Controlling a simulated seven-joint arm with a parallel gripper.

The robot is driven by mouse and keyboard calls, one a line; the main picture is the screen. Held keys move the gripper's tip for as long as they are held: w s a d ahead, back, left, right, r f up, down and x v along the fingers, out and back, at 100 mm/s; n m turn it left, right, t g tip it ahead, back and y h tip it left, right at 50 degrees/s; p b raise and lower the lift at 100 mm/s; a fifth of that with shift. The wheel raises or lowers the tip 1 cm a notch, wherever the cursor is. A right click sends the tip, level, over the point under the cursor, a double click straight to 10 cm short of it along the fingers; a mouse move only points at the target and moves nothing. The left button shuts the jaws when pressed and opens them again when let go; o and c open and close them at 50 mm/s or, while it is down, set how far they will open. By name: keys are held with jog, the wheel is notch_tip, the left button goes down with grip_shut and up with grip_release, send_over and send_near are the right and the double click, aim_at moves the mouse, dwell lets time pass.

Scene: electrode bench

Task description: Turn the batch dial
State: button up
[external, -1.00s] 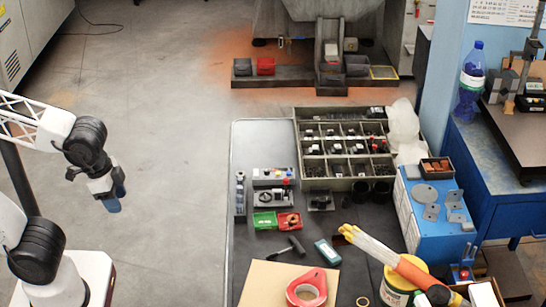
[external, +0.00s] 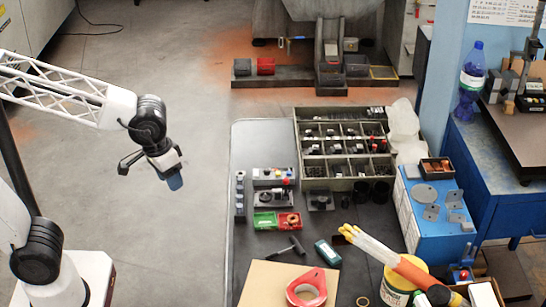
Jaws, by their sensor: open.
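My gripper (external: 173,180), dark with blue fingertips, hangs in the air over the floor, left of the bench. It is open and empty, and touches nothing. On the bench's left side is a small grey control box (external: 262,184) with coloured buttons on top. Just below it sits a grey unit with a dark round part (external: 264,198). A dark square plate with a small round knob (external: 320,200) lies to their right. Which of these is the batch dial is too small to tell. My gripper is well left of all of them.
A compartment tray (external: 345,184) stands at the back of the bench (external: 250,135). Green (external: 264,221) and red (external: 289,221) bins, a hammer (external: 287,248) and a tape dispenser (external: 305,290) lie in front. A blue box (external: 411,212) stands at right. The bench's back left is clear.

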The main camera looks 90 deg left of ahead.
jog(key=w+a+f+n, duration=0.3)
jog(key=w+a+n, duration=0.3)
jog(key=w+a, duration=0.35)
jog(key=n+g, duration=0.2)
jog(key=n, duration=1.5)
send_over(267, 170)
jog(key=f, duration=2.2)
jog(key=shift+d, duration=0.25)
jog(key=shift+a+f, duration=0.15)
jog(key=shift+a, duration=0.1)
jog(key=shift+f, duration=0.15)
jog(key=shift+f, duration=3.75)
jog(key=shift+c, duration=0.2)
